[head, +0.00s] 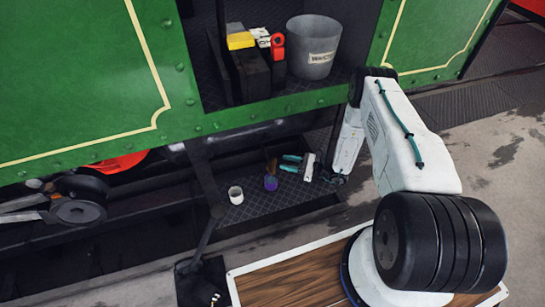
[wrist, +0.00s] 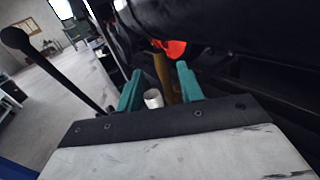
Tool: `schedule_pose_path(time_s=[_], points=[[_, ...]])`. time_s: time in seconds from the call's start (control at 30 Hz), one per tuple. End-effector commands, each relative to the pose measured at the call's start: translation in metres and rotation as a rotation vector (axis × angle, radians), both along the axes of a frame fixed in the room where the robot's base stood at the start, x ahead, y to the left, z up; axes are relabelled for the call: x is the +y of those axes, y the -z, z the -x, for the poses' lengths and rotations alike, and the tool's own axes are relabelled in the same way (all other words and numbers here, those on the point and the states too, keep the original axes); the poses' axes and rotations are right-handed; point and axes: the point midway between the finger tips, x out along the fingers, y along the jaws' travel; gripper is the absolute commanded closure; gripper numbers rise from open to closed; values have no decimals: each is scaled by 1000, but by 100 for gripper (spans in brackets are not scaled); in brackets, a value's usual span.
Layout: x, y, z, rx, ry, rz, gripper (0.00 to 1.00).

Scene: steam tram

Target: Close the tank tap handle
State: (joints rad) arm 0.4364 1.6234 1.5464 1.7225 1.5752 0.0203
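I cannot make out the tank tap handle for certain in either view. My gripper (head: 284,163) hangs low at the tram's side, over the dark step plate, with its teal fingers pointing left. In the wrist view my gripper (wrist: 158,82) has its two fingers apart, with nothing held between them. Beyond the fingers the wrist view shows a white cup (wrist: 153,98), an upright brown shaft (wrist: 164,75) and a red part (wrist: 175,48).
The step plate (head: 282,204) bears the white cup (head: 236,195) and a purple item (head: 271,183). Above, a grey bucket (head: 313,48) stands in the green tram's (head: 80,70) opening. A black knobbed rod (wrist: 60,72) slants at left in the wrist view. Paved floor (head: 490,150) lies right.

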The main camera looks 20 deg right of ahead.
Motion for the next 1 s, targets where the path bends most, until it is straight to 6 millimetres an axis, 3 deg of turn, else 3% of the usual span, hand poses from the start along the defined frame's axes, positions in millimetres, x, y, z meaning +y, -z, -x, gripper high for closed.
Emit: schedule_pose_path(time_s=[0.33, 0.73, 0.87, 0.9, 1.0], points=[[42, 0, -29, 1, 0, 1, 63], [53, 0, -35, 0, -1, 0, 63], [53, 0, -35, 0, -1, 0, 96], [53, 0, -35, 0, -1, 0, 100], [53, 0, -35, 0, -1, 0, 100]])
